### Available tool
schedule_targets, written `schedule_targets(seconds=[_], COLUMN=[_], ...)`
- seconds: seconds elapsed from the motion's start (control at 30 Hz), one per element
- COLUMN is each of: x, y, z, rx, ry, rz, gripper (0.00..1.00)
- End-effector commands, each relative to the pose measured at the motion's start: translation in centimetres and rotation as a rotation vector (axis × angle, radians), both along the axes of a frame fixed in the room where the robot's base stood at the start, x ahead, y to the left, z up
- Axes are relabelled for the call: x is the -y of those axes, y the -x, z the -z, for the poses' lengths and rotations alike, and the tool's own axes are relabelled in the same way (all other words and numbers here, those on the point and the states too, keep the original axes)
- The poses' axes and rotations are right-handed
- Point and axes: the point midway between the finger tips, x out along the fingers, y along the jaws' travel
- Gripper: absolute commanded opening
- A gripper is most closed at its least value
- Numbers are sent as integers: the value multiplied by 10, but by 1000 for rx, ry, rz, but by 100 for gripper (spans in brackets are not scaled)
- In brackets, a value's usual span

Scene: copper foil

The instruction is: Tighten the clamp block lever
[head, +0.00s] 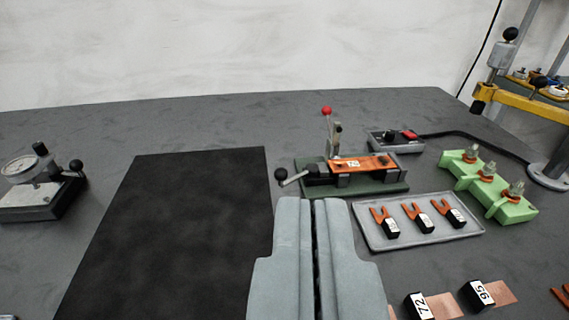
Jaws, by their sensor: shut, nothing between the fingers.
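The clamp block (335,173) stands on a dark green base plate (392,186) right of the table's middle. A lever with a black ball (282,174) sticks out from its left end, angled down to the left. A second lever with a red ball (327,111) stands nearly upright at its back. An orange copper strip with a white label (370,163) lies across the block's top. My gripper (314,200) is shut and empty. In the picture its fingertips are just below the block's left part, apart from the black-ball lever; the distance in depth is unclear.
A black mat (175,220) lies clear at left, with a dial gauge (25,180) beyond it. A grey tray (445,237) of copper forks and a green terminal block (485,185) stand at right. A yellow-armed press (530,105) is back right. Labelled foil pieces (440,305) lie in front.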

Motion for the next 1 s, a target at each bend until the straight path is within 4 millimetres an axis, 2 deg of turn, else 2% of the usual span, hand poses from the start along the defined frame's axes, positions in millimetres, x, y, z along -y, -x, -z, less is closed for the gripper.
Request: schedule_targets(seconds=[0.47, 1.0], x=[-6, -17], y=[-90, -186], z=[-2, 16], rx=[-298, -630], ry=[59, 118], rz=[-38, -122], gripper=[0, 0])
